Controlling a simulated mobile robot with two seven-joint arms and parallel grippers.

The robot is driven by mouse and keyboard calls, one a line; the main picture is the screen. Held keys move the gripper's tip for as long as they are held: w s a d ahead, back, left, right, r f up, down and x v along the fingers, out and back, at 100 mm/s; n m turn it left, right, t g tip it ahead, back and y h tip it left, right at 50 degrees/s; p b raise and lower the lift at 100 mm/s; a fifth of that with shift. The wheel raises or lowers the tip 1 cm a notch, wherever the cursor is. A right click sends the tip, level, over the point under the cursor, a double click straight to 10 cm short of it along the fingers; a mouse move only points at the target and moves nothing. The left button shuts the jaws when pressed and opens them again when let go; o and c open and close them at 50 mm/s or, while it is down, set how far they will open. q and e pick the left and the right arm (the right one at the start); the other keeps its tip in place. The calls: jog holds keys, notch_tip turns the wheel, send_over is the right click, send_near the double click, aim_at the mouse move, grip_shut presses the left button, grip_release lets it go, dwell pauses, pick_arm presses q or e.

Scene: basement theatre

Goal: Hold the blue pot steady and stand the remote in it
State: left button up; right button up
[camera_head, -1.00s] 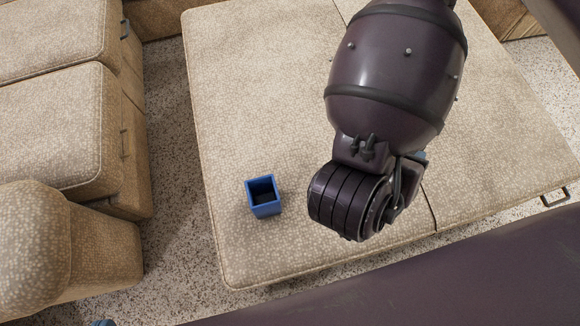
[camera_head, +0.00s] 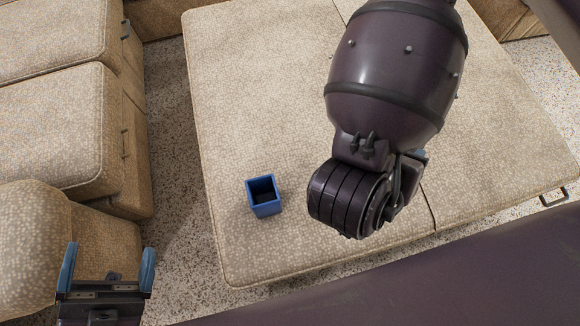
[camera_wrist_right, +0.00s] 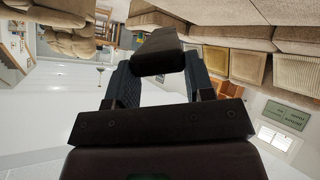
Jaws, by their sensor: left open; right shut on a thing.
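The blue pot (camera_head: 264,207), a small square open-topped box, stands upright on the beige padded ottoman and looks empty. My left gripper (camera_head: 108,262) is at the lower left of the head view, open and empty, its two blue fingers apart, left of the pot and clear of it. In the right wrist view my right gripper (camera_wrist_right: 157,85) is shut on a dark, long object, the remote (camera_wrist_right: 157,50), which sticks out beyond the fingers. The right gripper's fingers are hidden in the head view behind my own arm.
The ottoman (camera_head: 255,95) has free room around the pot. A beige sofa (camera_head: 50,120) stands at the left, with a strip of speckled carpet (camera_head: 172,150) between. My dark arm hangs over the ottoman just right of the pot.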

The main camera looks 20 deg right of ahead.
pick_arm(q)
jog(key=w+d+f+m+g+h, duration=0.2)
jog(key=d+f+m+g+h, duration=0.4)
jog(key=m, duration=0.7)
jog(key=m+g+y, duration=0.4)
jog(key=m+g, duration=0.9)
jog(key=m, duration=1.3)
send_near(261, 202)
jog(key=r, duration=0.2)
jog(key=shift+s+d+r, duration=0.1)
jog(key=shift+s+r, duration=0.15)
jog(key=shift+s, duration=0.05)
jog(key=shift+x, duration=4.9)
